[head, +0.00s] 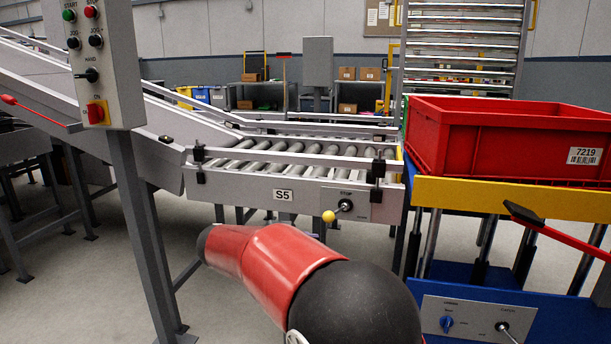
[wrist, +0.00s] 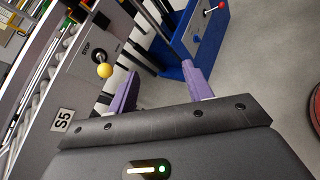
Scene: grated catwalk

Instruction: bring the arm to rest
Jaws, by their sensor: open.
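My gripper (wrist: 160,82) shows in the wrist view with its two purple fingers spread wide. Nothing is between them. Beyond the fingers are the S5 conveyor's side panel, the blue lift base and bare floor. In the head view my red and black arm (head: 285,270) reaches forward and left, low in front of the conveyor. The gripper itself is hidden there.
The roller conveyor (head: 290,155) carries a STOP lever with a yellow knob (head: 328,216). A red crate (head: 480,150) sits on the lift table (head: 530,198) at right, with a red-handled lever (head: 560,235). A control box on a post (head: 98,60) stands left.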

